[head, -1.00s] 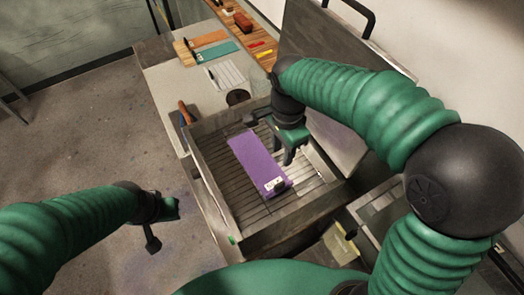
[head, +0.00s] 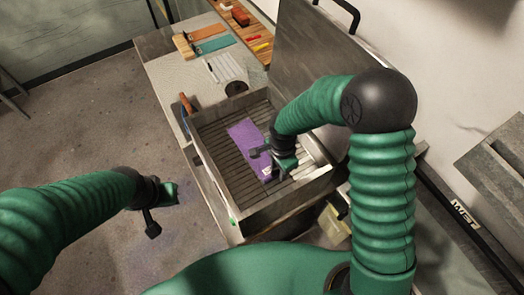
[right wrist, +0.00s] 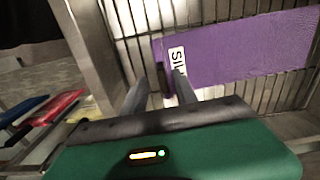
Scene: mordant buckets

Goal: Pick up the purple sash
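The purple sash (head: 241,133) lies flat on the slatted floor of a grey open basin (head: 238,212). A white label with dark letters is at its near end, and the sash also shows in the right wrist view (right wrist: 245,48). My right gripper (head: 284,172) is inside the basin, over the near end of the sash, and partly hides it. In the right wrist view its two fingers (right wrist: 158,92) stand apart near the labelled end, with a small dark piece between them. I cannot tell whether they touch it. My left gripper (head: 170,192) is away to the left, over the floor.
The basin's walls surround the sash, and a large grey panel (head: 318,75) stands upright along its right side. Beyond the basin, a counter (head: 165,70) holds an orange-handled tool (head: 186,103), a dark round pot (head: 236,88), and orange and teal swatches (head: 213,45).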

